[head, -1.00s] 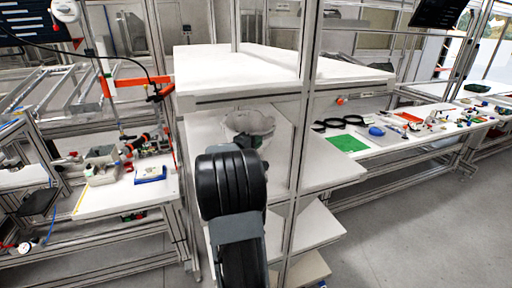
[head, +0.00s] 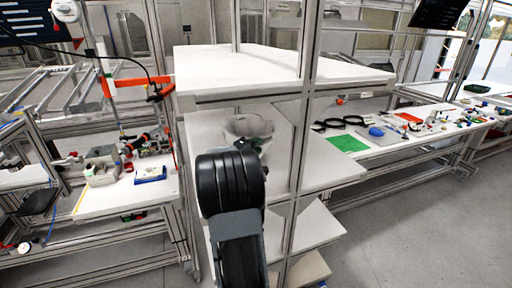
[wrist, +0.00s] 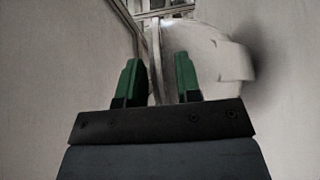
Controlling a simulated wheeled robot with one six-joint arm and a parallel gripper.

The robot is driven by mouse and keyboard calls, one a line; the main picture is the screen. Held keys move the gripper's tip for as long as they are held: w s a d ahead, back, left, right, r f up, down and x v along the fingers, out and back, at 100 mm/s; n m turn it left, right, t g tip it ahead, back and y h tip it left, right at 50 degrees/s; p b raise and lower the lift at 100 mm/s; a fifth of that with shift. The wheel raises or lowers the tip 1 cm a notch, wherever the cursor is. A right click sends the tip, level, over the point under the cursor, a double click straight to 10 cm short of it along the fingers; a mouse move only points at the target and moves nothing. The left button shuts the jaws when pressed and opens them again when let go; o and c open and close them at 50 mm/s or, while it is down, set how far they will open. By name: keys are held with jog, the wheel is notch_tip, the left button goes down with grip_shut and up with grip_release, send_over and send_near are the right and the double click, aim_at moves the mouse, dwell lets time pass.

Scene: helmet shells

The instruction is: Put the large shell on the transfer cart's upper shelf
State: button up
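A pale, rounded shell (head: 248,127) shows in the head view above the end of my arm, in the bay under the white top board. It is partly hidden by my arm, and I cannot tell whether it rests on the white shelf (head: 325,172) there. In the wrist view the shell (wrist: 215,60) is just beyond the fingers, mostly to the right, with the right finger overlapping it. My gripper (wrist: 158,75) has its two green fingers apart, with a clear gap between them. I see no firm grip on the shell.
Metal uprights (head: 301,130) stand close to the right of my arm. The white top board (head: 270,68) is above, and a lower shelf (head: 318,226) is below. Workbenches with tools stand left (head: 120,192) and right (head: 400,140). Floor is clear at lower right.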

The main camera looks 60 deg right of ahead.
jog(key=shift+r, duration=0.15)
jog(key=w+a+n+t+y, duration=0.1)
jog(key=w+a+t+y, duration=0.35)
jog(key=a, duration=0.65)
jog(key=w+a+r+n+t+y, duration=0.1)
jog(key=w+a+n+t+y, duration=0.25)
jog(key=a, duration=0.65)
jog(key=w+a+m+t+y, duration=0.1)
jog(key=w+a+t+y, duration=0.35)
jog(key=a, duration=0.65)
jog(key=s+a+f+g+y, duration=0.1)
jog(key=s+a+f+y, duration=0.1)
jog(key=s+a+y, duration=0.3)
jog(key=s+a+f+g+y, duration=0.1)
jog(key=s+a+f, duration=0.15)
jog(key=a, duration=0.55)
jog(key=s+a+f+m+g, duration=0.1)
jog(key=s+f+g, duration=0.1)
jog(key=s, duration=0.3)
jog(key=s+f+m+g, duration=0.1)
jog(key=s+f+g, duration=0.1)
jog(key=s, duration=0.4)
jog(key=shift+a+f+g+b, duration=0.2)
jog(key=shift+a+g+b, duration=0.2)
jog(key=shift+g, duration=0.25)
